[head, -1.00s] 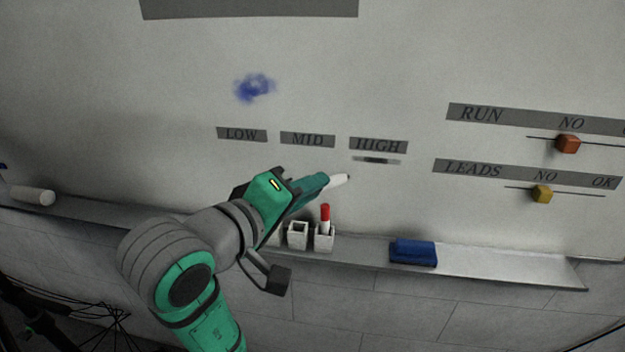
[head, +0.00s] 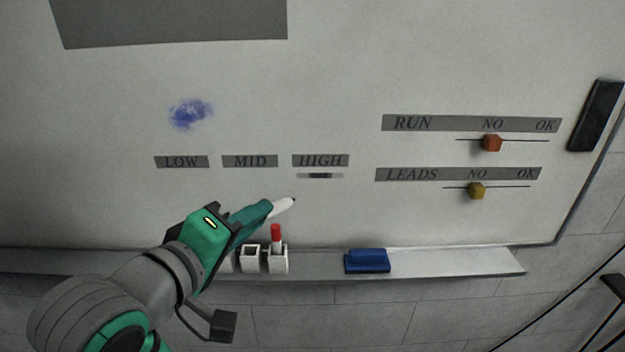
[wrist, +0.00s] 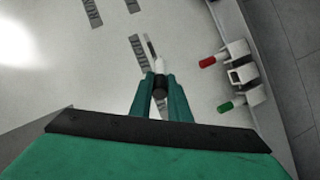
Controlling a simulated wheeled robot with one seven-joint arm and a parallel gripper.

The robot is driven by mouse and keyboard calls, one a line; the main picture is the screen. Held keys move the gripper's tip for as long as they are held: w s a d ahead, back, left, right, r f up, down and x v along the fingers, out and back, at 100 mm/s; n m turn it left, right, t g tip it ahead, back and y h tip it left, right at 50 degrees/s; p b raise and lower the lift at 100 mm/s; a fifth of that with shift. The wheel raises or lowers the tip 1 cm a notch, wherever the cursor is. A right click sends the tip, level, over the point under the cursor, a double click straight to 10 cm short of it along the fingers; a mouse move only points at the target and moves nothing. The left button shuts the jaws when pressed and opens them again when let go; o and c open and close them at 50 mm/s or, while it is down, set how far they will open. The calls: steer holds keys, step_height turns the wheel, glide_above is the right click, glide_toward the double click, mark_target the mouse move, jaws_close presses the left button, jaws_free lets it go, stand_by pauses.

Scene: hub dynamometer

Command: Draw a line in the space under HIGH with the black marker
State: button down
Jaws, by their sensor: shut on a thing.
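The HIGH label (head: 320,160) is on the whiteboard, right of MID. Just under it is a thin grey strip with a short dark streak (head: 320,176) in its middle. My gripper (head: 262,211) is shut on the black marker (head: 282,206), a white pen with a dark tip. The marker points up and right, its tip below and left of the streak. Whether the tip touches the board cannot be told. The wrist view also shows the marker (wrist: 160,66) between my green fingers, with the strip (wrist: 150,46) beyond it.
A ledge (head: 450,262) runs below the board. On it are small white holders, one with a red-capped marker (head: 276,238), and a blue eraser (head: 367,261). A green-capped marker (wrist: 225,107) shows in the wrist view. A blue smudge (head: 190,113) and RUN and LEADS sliders are on the board.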

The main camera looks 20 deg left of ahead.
steer(key=shift+w, duration=0.15)
stand_by(0.3)
steer(key=w+a, duration=0.2)
steer(key=w, duration=0.4)
steer(key=shift+w, duration=0.3)
steer(key=shift+w+a, duration=0.2)
steer(key=shift+w, duration=0.65)
stand_by(1.4)
steer(key=shift+d, duration=0.1)
steer(key=shift+w+d, duration=0.15)
steer(key=shift+d, duration=0.4)
steer(key=shift+d, duration=0.1)
steer(key=shift+w+d, duration=0.25)
steer(key=shift+d, duration=0.3)
steer(key=shift+w+d, duration=0.2)
steer(key=shift+d, duration=0.45)
